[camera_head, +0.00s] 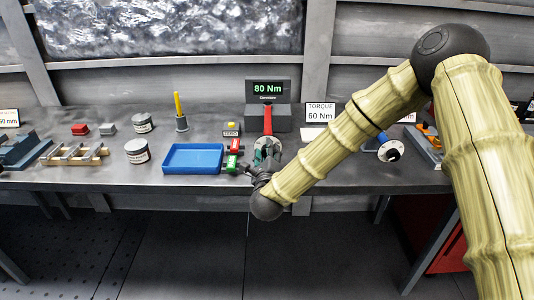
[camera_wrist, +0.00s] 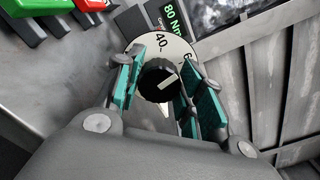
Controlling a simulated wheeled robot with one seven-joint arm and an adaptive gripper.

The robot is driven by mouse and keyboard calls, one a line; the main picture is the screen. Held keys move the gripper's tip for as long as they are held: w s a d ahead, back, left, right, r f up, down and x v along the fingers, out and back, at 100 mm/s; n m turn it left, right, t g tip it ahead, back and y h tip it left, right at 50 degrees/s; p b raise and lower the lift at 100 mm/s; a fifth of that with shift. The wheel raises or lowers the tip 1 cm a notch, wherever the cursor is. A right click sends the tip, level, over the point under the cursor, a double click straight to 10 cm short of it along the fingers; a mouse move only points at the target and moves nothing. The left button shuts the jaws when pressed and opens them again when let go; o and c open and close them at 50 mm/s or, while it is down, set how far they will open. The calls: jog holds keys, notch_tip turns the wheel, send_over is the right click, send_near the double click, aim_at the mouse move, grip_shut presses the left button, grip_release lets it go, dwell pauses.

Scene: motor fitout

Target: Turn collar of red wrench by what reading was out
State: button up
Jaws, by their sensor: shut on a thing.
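The red wrench (camera_head: 267,118) lies with its handle toward the tester (camera_head: 283,118), whose screen reads 80 Nm. Its round white dial (camera_wrist: 147,45) shows 40 and part of another number starting with 6. The black collar knob (camera_wrist: 152,79) with a white pointer line is at the dial's middle; the line slants toward the partly hidden number. My gripper (camera_head: 266,163) is at the wrench's near end. In the wrist view its green-padded fingers (camera_wrist: 163,92) are shut on the collar, one on each side. A card (camera_head: 320,112) reads TORQUE 60 Nm.
Red and green blocks (camera_head: 234,153) lie just left of my gripper, near a yellow ZERO button (camera_head: 231,128). A blue tray (camera_head: 193,159) stands further left. A second dial (camera_head: 390,151) with a blue part is right of my arm. The bench edge is close in front.

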jog(key=n+b, duration=0.2)
jog(key=n, duration=0.1)
jog(key=shift+f+n, duration=0.15)
jog(key=shift+n, duration=0.25)
jog(key=n+b, duration=0.2)
jog(key=n, duration=0.3)
jog(key=shift+a, duration=0.1)
jog(key=shift+n, duration=0.3)
dwell(0.3)
jog(key=o, duration=1)
jog(key=s, duration=1.2)
